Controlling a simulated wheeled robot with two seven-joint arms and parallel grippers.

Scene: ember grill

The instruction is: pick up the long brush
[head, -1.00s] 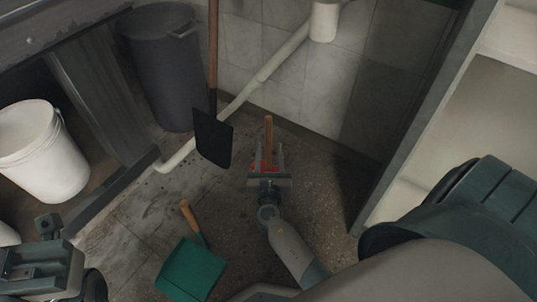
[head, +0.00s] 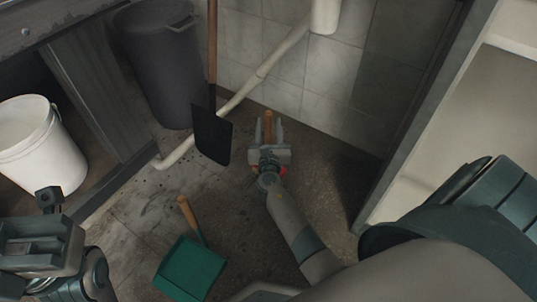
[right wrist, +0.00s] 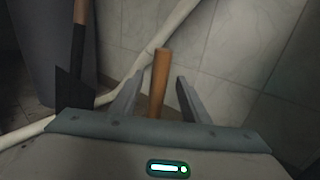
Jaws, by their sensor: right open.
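The long brush shows as a wooden handle (head: 268,124) standing up near the tiled wall. Red parts of it (head: 283,171) show low beside my right gripper; the rest of its head is hidden behind the gripper. My right gripper (head: 266,132) is open, with its fingers on either side of the handle. In the right wrist view the handle (right wrist: 159,84) stands between the two spread fingers (right wrist: 153,98), with a gap to each. My left gripper (head: 35,245) is at the lower left, far from the brush; its jaws cannot be made out.
A black-bladed shovel (head: 212,135) leans just left of the brush. A white pipe (head: 268,70) runs along the wall behind. A green dustpan (head: 189,268) lies on the floor. A grey bin (head: 160,70) and white bucket (head: 38,150) stand left. A shelf unit (head: 430,130) is at right.

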